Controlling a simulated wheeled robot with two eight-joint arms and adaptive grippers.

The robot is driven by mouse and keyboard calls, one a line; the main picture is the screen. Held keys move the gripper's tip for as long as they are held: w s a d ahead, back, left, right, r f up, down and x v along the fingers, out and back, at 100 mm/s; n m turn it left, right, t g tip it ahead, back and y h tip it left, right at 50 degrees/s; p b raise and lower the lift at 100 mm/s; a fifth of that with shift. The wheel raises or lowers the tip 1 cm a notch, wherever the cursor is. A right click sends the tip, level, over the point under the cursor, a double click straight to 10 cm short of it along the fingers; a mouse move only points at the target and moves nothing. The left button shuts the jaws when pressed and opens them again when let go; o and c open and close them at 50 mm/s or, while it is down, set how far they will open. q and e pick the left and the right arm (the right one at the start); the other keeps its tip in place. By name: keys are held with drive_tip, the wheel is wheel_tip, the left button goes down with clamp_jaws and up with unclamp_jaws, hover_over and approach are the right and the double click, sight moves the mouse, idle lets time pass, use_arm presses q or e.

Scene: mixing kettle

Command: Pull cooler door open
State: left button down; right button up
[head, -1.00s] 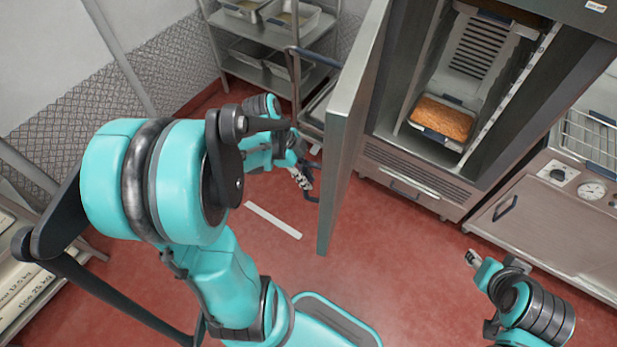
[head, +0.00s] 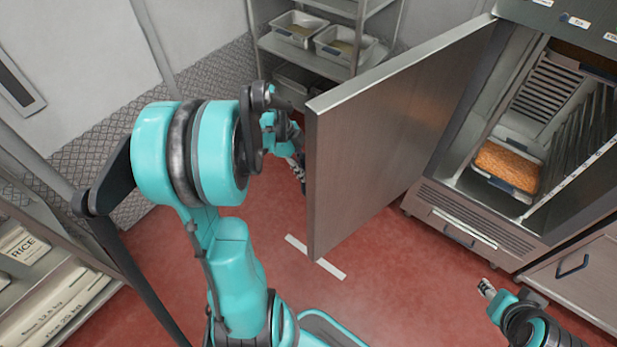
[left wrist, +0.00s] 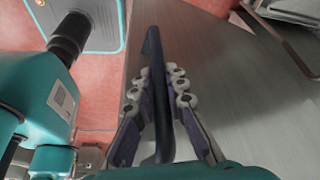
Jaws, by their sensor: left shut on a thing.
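The grey steel cooler door (head: 390,140) stands wide open in the head view, its free edge toward me. The cooler (head: 470,225) is open behind it, with a tray of orange-brown food (head: 508,166) inside. My left gripper (head: 298,168) is on the door's outer side near its free edge, partly hidden by my arm. In the left wrist view, my left gripper (left wrist: 165,76) is shut on the dark door handle (left wrist: 153,50), which passes between its fingers. My right gripper (head: 487,289) is low at the right, apart from the cooler; its jaws are too small to read.
A metal rack (head: 325,40) with several pans stands behind the door and left arm. A shelf with rice bags (head: 45,300) is at the lower left. A steel cabinet (head: 585,275) stands at the right. Red floor (head: 400,280) is clear in front of the cooler.

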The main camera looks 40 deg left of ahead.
use_arm(q)
drive_tip(key=shift+a, duration=0.45)
drive_tip(key=c, duration=1.5)
unclamp_jaws()
drive_tip(key=shift+c, duration=0.2)
drive_tip(key=shift+s, duration=0.15)
drive_tip(key=shift+r, duration=0.1)
drive_tip(key=shift+a+r, duration=0.15)
drive_tip(key=shift+r, duration=0.15)
drive_tip(key=v, duration=1.1)
drive_tip(key=shift+r, duration=0.1)
